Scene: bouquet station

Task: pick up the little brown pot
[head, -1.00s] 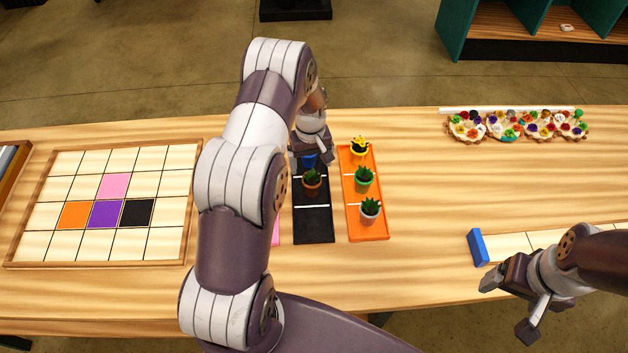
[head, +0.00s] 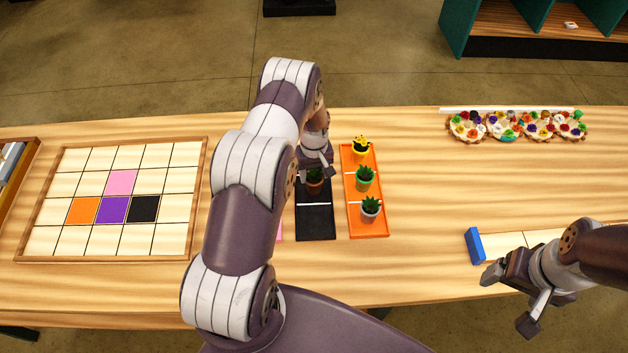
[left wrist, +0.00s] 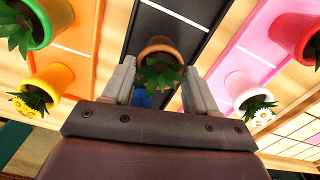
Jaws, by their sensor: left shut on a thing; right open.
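The little brown pot (head: 314,188) holds a dark green succulent and is over the black tray (head: 315,222). In the left wrist view the brown pot (left wrist: 160,46) sits between the two fingers, its plant toward the camera. My left gripper (head: 316,168) is shut on this pot and hides part of it in the head view. I cannot tell whether the pot touches the tray. My right gripper (head: 509,301) is open and empty at the right front of the table.
The orange tray (head: 370,225) beside it carries yellow, green and grey pots. In the wrist view, a blue thing (left wrist: 141,98) shows near the left finger, and a pink tray (left wrist: 256,62) holds more pots. A gridded board (head: 60,240) lies left. Flower baskets (head: 515,128) stand back right.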

